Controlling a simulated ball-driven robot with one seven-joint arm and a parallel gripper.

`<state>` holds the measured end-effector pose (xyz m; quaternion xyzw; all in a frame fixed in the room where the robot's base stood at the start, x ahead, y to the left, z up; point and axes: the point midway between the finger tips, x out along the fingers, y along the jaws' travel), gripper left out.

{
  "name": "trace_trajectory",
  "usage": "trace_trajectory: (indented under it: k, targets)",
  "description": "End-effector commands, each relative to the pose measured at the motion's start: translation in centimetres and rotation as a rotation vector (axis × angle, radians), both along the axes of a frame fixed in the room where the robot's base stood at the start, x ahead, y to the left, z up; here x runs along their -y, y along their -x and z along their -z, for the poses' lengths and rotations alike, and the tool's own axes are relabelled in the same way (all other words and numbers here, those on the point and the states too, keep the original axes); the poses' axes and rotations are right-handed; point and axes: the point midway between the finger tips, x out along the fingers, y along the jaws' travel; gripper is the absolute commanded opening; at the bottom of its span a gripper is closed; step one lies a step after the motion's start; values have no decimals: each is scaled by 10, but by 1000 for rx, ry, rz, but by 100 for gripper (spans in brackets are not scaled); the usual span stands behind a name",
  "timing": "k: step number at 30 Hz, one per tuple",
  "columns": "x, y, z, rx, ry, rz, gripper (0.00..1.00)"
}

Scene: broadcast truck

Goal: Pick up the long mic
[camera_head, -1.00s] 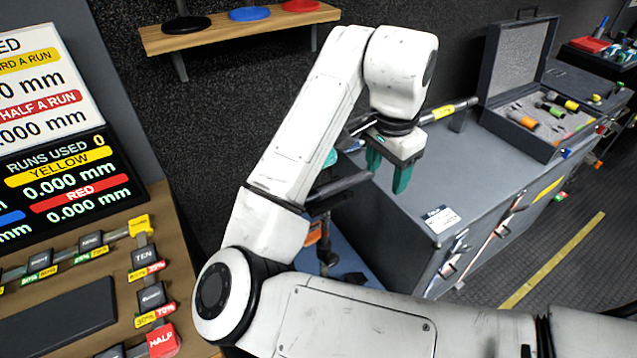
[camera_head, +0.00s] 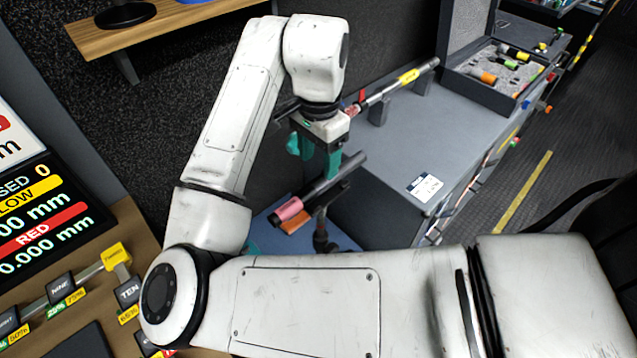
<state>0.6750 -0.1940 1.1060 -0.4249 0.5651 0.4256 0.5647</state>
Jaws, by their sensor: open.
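A long thin dark mic (camera_head: 385,94) with a yellow band lies across small upright supports on the grey cabinet's back edge. A second dark tube-shaped mic (camera_head: 332,183) with a pink band sits tilted on a stand below my gripper. I cannot tell for sure which one the task calls long. My gripper (camera_head: 315,156), with teal fingers, is open and empty. It appears above the pink-banded mic and left of the yellow-banded one.
The grey cabinet (camera_head: 440,140) has a clear top with a white label. An open foam-lined case (camera_head: 480,95) with several coloured items stands at its far end. A wooden shelf (camera_head: 160,32) hangs upper left. A panel with labelled blocks (camera_head: 90,285) is lower left.

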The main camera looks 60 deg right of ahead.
Motion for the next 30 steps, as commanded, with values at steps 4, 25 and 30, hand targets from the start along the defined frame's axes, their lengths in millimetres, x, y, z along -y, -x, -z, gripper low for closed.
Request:
trace_trajectory:
  k: [4,25,30]
  targets:
    - [0,1,8,0,1,-1,59]
    - [-3,7,59,1,0,-1,58]
    - [-3,7,59,1,0,0,42]
